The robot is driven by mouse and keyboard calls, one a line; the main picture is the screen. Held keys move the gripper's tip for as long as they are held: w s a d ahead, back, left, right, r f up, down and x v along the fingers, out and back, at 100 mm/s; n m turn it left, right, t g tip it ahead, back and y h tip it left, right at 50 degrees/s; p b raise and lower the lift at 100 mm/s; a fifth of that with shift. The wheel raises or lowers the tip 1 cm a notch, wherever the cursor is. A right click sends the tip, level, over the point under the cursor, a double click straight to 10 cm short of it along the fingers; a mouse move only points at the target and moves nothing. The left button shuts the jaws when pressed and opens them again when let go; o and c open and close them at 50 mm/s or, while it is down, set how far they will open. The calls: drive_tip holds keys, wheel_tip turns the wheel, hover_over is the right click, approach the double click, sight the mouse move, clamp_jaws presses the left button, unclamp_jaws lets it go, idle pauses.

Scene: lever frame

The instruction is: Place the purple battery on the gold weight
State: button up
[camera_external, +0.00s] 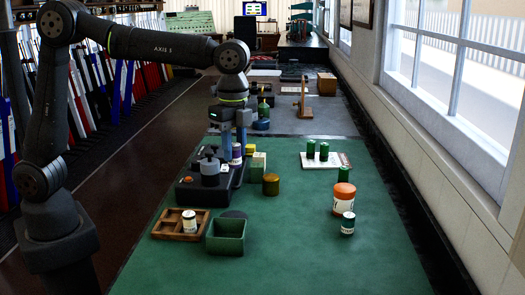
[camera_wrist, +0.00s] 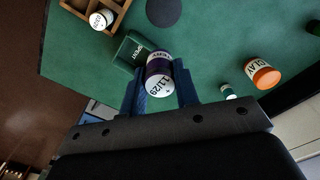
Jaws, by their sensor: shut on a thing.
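My gripper (camera_external: 234,152) is shut on the purple battery (camera_external: 237,155) above the back of the black device on the green mat. In the wrist view, the battery (camera_wrist: 158,66) sits between the two blue fingers, with its white end marked 11/29 towards the camera. The gold weight (camera_external: 271,184) is a short cylinder standing on the green mat, to the right of and nearer the camera than my gripper. The battery is apart from it. I cannot make out the gold weight in the wrist view.
The black device (camera_external: 190,191) with a grey knob stands left of the gold weight. A green box (camera_external: 226,238) and wooden tray (camera_external: 178,234) are in front. An orange jar (camera_external: 344,198) stands right, with clear mat between.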

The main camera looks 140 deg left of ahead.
drive_tip(key=s+a, duration=0.2)
drive_tip(key=a, duration=0.6)
hover_over(271, 177)
wheel_tip(271, 177, down, 7)
drive_tip(key=shift+r, duration=0.1)
drive_tip(key=shift+f, duration=2.05)
drive_tip(key=shift+f, duration=0.2)
drive_tip(key=o, duration=1.1)
drive_tip(key=shift+c, duration=0.2)
wheel_tip(271, 177, up, 12)
drive_tip(key=shift+r, duration=0.2)
